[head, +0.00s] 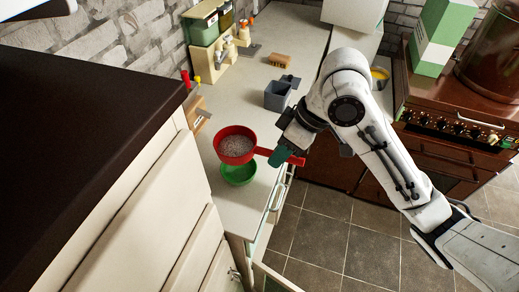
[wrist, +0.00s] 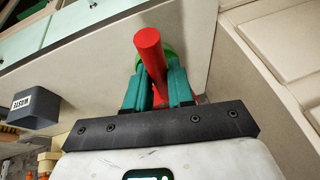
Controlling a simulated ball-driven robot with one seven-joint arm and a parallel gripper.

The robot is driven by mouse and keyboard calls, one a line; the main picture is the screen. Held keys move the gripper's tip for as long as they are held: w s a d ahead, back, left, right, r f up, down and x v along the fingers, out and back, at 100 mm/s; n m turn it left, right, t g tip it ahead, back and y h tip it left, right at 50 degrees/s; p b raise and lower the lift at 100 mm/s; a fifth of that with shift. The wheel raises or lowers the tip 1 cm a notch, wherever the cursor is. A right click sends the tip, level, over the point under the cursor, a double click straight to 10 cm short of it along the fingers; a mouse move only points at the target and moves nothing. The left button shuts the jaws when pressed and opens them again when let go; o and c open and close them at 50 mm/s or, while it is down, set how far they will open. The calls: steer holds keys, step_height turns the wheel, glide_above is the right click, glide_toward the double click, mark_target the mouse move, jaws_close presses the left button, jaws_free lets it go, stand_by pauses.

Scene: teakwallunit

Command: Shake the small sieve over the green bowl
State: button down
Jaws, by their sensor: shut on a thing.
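The small red sieve (head: 237,142) holds pale grainy stuff and is held about level above the green bowl (head: 238,174). The green bowl stands upright on the pale worktop near its front corner, partly hidden under the sieve. My gripper (head: 284,155) is shut on the sieve's red handle, to the right of the sieve. In the wrist view the red handle (wrist: 150,62) sits between the green fingers of my gripper (wrist: 158,88). A sliver of green, likely the bowl, shows behind the handle there.
A dark-topped cabinet (head: 75,110) rises at left. A brown stove (head: 455,125) is at right. An open drawer or door lies below the worktop.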

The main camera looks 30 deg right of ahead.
steer(key=shift+f+b, duration=1.95)
steer(key=shift+f, duration=0.3)
steer(key=shift+p, duration=0.3)
stand_by(1.5)
steer(key=shift+r, duration=0.1)
step_height(320, 180, up, 4)
steer(key=p, duration=0.4)
